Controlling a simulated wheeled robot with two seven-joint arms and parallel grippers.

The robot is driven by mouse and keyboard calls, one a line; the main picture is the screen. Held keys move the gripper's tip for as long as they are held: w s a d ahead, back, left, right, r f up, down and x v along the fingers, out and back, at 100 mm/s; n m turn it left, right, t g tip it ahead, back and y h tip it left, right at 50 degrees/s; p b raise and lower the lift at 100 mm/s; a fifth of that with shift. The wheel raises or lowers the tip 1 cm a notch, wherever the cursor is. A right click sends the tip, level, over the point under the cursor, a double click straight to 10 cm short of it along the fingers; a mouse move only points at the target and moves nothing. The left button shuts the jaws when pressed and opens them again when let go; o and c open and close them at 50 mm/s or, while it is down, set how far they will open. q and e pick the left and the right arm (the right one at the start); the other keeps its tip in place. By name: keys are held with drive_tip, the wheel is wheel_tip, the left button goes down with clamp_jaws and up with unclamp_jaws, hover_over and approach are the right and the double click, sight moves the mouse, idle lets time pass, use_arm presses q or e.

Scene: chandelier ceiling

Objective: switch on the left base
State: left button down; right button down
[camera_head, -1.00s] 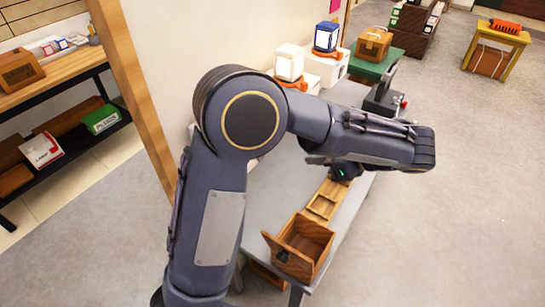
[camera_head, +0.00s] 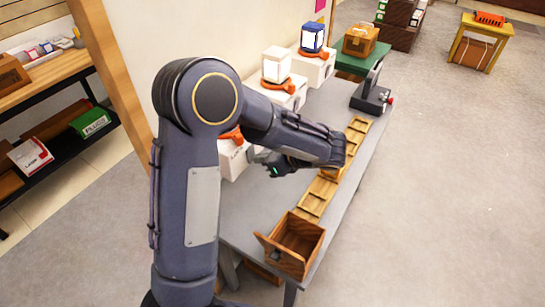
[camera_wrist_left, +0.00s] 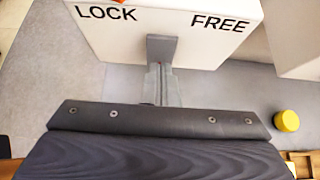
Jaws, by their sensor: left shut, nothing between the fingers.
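Several white box bases stand in a row along the wall side of the grey table. The left base (camera_head: 232,158) is partly hidden behind my left arm, with a bit of orange showing on top. My left gripper (camera_head: 258,160) is shut and empty, close to that base's front. In the left wrist view, the shut fingertips (camera_wrist_left: 162,50) are in front of a white base (camera_wrist_left: 120,45) marked LOCK at left and FREE at right. Whether they touch it I cannot tell. My right gripper is not in view.
The middle base (camera_head: 284,95) carries a white cube on an orange ring, and the rear one (camera_head: 314,66) a blue cube. Wooden trays (camera_head: 318,197), an open wooden box (camera_head: 294,245) and a dark device (camera_head: 371,98) line the table's right side. A yellow knob (camera_wrist_left: 287,120) shows in the wrist view.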

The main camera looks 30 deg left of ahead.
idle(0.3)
